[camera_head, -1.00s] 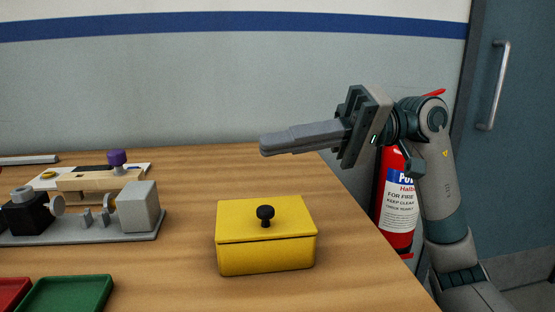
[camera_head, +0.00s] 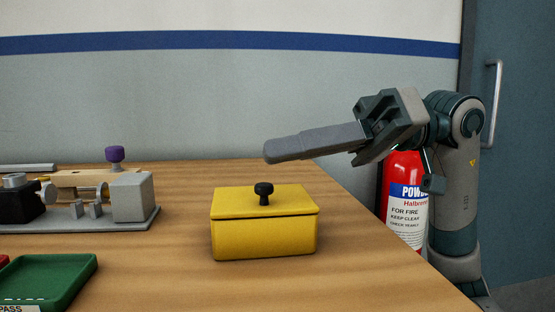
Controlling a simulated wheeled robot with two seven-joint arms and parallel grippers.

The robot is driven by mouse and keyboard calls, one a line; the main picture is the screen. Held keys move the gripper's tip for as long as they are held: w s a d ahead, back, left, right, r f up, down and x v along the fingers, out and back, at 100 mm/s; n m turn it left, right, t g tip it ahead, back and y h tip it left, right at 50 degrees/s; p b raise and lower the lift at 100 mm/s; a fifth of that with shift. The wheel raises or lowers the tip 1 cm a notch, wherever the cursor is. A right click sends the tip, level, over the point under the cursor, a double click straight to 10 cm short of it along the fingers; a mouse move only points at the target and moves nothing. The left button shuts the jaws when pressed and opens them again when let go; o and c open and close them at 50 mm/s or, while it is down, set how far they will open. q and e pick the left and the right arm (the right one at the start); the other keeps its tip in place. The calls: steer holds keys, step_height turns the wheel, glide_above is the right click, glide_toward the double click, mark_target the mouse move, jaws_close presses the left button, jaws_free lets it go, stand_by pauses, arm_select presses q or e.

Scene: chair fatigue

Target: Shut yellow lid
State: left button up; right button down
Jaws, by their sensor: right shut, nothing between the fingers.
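The yellow box (camera_head: 264,240) stands on the wooden table near its right edge. Its yellow lid (camera_head: 235,203) lies flat on top, with a black knob (camera_head: 264,191) in the middle; no gap shows between lid and box. My right gripper (camera_head: 268,153) is shut and empty. It points left, above and behind the lid in the picture, and does not touch it. My left gripper is not in view.
A grey fixture (camera_head: 132,198) with a purple knob (camera_head: 115,154) stands at the left of the table. A green tray (camera_head: 62,280) lies at the front left. A red fire extinguisher (camera_head: 405,195) stands beyond the table's right edge. The table between fixture and box is clear.

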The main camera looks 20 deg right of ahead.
steer(key=shift+s+f, duration=0.2)
steer(key=shift+f, duration=0.25)
steer(key=shift+s+a+f+b, duration=0.2)
steer(key=shift+s+f+b, duration=0.35)
steer(key=shift+b, duration=0.25)
steer(key=shift+s, duration=0.15)
steer(key=s+d+r+p, duration=0.2)
steer(key=d, duration=1.5)
steer(key=shift+r+p, duration=0.35)
steer(key=shift+p, duration=0.05)
steer(key=shift+d, duration=0.1)
